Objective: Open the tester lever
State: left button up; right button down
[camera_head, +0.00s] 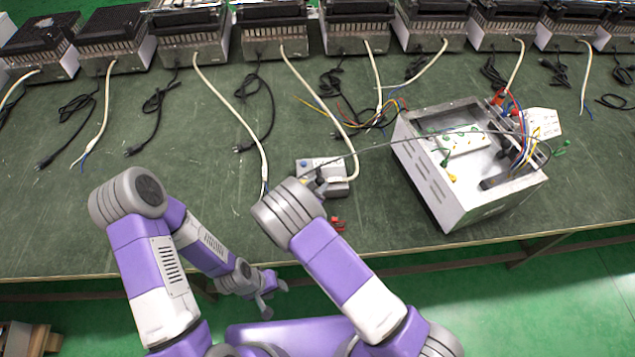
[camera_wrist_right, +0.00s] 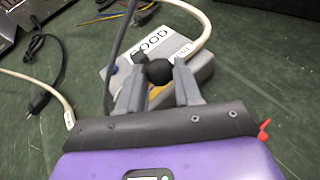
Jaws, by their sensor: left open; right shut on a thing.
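The tester is a small grey-white box (camera_head: 315,164) on the green table, below the middle row of devices. In the right wrist view, the tester (camera_wrist_right: 203,72) has a white label reading "GOOD". A round black knob, seemingly the lever's (camera_wrist_right: 158,72), sits between the fingertips of my right gripper (camera_wrist_right: 158,85). The right gripper is shut on that knob, and its fingers hide part of the box. In the head view, the right wrist covers most of this gripper. My left gripper (camera_head: 268,292) is open and empty, low in front of the table edge.
A metal case (camera_head: 420,172) with coloured wires stands to the right of the tester. A white cable (camera_head: 232,104) runs down to the tester area. Small red clips (camera_head: 337,224) lie near the right wrist.

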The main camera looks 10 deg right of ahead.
jog(key=shift+w+r+n+g+y+p, duration=0.15)
jog(key=shift+w+r+n+g+p, duration=0.1)
jog(key=shift+r+g+p, duration=0.3)
jog(key=shift+w+r+n+g+y+p, duration=0.15)
jog(key=shift+w+r+g+p, duration=0.1)
jog(key=shift+g+p, duration=0.35)
jog(key=c, duration=0.8)
grip_release()
jog(key=shift+o, duration=0.2)
jog(key=p+v, duration=0.1)
jog(key=v, duration=0.6)
jog(key=shift+s+a+p, duration=0.15)
jog(key=shift+s+p, duration=0.15)
